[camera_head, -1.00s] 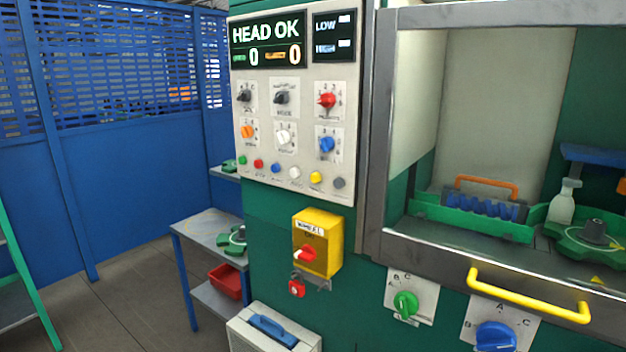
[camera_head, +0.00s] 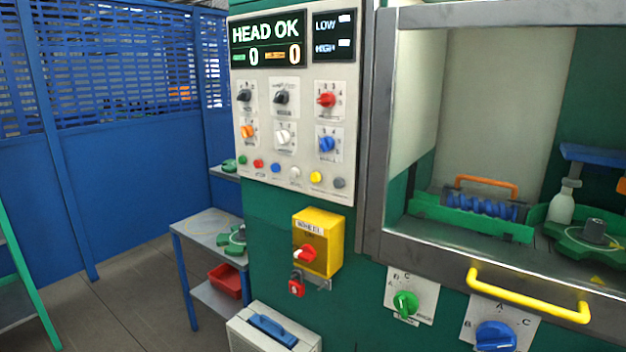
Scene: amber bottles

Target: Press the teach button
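The control panel (camera_head: 306,172) is a light grey plate on the green machine. Along its lower edge runs a row of small round buttons: green (camera_head: 242,160), red (camera_head: 258,164), blue (camera_head: 275,168), white (camera_head: 295,172), yellow (camera_head: 316,177) and grey (camera_head: 339,183). Their labels are too small to read, so I cannot tell which is the teach button. Above them are several rotary knobs and a display (camera_head: 267,40) reading HEAD OK with two zeros. Neither of my grippers is in view.
A yellow switch box (camera_head: 322,232) with a red knob and red padlock (camera_head: 297,287) sticks out below the panel. A yellow handle (camera_head: 528,296) juts out at right. A side table (camera_head: 200,232) stands left. Open floor lies at lower left.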

